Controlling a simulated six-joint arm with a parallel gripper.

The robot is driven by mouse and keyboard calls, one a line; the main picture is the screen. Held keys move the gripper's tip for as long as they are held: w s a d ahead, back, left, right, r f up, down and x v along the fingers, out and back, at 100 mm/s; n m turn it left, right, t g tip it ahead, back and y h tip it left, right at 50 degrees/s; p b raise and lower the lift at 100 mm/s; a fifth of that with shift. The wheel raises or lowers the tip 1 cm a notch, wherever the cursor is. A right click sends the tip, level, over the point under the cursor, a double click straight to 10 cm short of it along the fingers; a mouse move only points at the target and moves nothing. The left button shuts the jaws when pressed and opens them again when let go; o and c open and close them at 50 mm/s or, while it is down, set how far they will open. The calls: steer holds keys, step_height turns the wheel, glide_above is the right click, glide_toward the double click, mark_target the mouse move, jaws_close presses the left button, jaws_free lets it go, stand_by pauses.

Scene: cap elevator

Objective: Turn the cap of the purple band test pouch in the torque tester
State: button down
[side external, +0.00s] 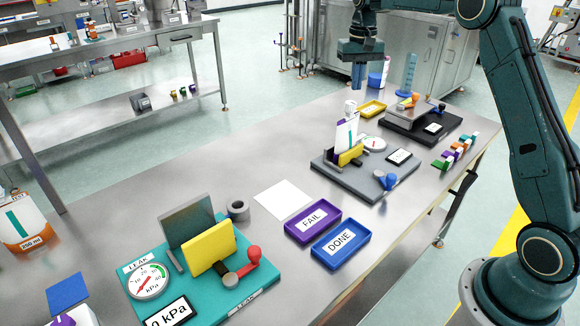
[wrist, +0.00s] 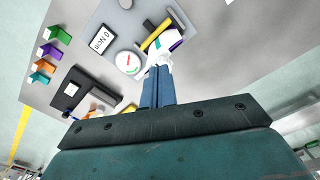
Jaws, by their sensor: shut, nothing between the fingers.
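The white test pouch (side external: 345,136) with a purple band stands upright in the torque tester (side external: 345,180), a grey base with a yellow clamp block (side external: 351,156), a round dial (side external: 373,144) and a blue handle (side external: 386,181). Its white cap (side external: 350,106) is on top. My gripper (side external: 358,88) is above the pouch and slightly to its right in the side view, fingers together, empty and apart from the cap. In the wrist view, my gripper's blue fingers (wrist: 157,80) point toward the pouch (wrist: 173,40), and the fingertips partly hide the cap area.
A black press-like fixture (side external: 420,125) stands behind the tester, with a yellow tray (side external: 372,109) and blue cylinder nearby. Purple FAIL (side external: 313,222) and blue DONE (side external: 340,243) trays lie in front. A teal leak tester (side external: 205,275) is at front left. Coloured clips (side external: 455,150) line the right edge.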

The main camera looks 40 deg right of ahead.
mark_target(350, 106)
steer(key=shift+s+d+r, duration=0.1)
steer(key=shift+s+r, duration=0.2)
steer(key=shift+r, duration=0.15)
steer(key=shift+f, duration=0.1)
step_height(350, 106, down, 7)
stand_by(0.7)
steer(key=shift+w+d, duration=0.25)
steer(key=shift+w, duration=0.3)
stand_by(1.4)
steer(key=shift+a, duration=0.15)
stand_by(0.7)
steer(key=shift+s+a, duration=0.2)
steer(key=shift+s, duration=0.05)
stand_by(0.5)
steer(key=shift+r, duration=0.2)
